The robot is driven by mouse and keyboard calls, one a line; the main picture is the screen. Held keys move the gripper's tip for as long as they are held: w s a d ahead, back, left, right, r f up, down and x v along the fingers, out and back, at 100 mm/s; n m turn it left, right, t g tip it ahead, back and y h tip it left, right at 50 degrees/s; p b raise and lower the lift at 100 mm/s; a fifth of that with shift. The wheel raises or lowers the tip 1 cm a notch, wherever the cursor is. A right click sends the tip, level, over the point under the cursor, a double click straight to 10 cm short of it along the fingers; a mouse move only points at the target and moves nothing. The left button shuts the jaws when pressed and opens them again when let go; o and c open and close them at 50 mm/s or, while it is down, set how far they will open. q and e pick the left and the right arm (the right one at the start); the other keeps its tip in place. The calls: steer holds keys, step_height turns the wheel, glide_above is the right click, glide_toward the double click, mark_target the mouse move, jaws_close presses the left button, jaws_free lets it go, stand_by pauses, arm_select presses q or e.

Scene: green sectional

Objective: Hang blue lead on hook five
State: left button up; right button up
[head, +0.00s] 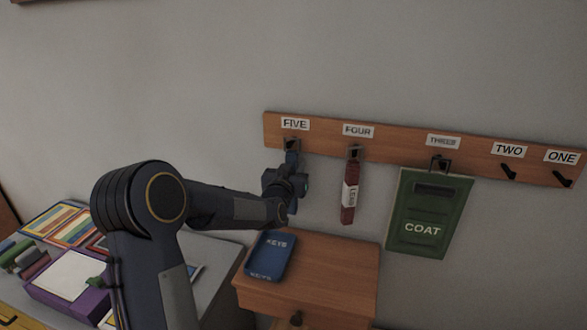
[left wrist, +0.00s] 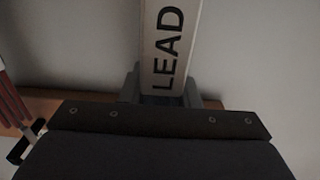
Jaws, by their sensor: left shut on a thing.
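My left gripper (head: 287,183) is at the wall rack, just below hook five (head: 292,145). It is shut on the blue lead, whose white label reading LEAD (left wrist: 168,48) stands between the fingers in the left wrist view. In the head view a short dark blue piece of the lead (head: 292,158) shows above the gripper, close under the hook. The gripper hides the rest, and I cannot tell whether the lead's top is around the hook. My right gripper is not in view.
The wooden rack (head: 390,147) has labelled hooks. A red lead (head: 348,200) hangs on hook four, close right of my gripper, and a green COAT item (head: 425,220) on hook three. Hooks two and one are bare. A blue KEYS item (head: 270,256) lies on the wooden cabinet (head: 340,268) below.

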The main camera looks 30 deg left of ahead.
arm_select(q)
steer(key=o, duration=1.1)
steer(key=shift+c, duration=0.2)
steer(key=s+d+f+g+h, duration=0.2)
steer(key=s+d, duration=0.4)
steer(key=s, duration=0.7)
steer(key=s+d+f+g+h+b, duration=0.1)
steer(key=s+d+f+g+h, duration=0.2)
steer(key=s, duration=1.1)
steer(key=s+d+f+m+g+h+b, duration=0.1)
steer(key=s+d+f+g+h, duration=0.2)
steer(key=s, duration=1)
steer(key=d+f+g, duration=0.2)
steer(key=d+g, duration=0.1)
steer(key=d, duration=0.2)
steer(key=shift+s+d+g, duration=0.3)
steer(key=shift+s+g, duration=0.05)
steer(key=shift+g, duration=0.05)
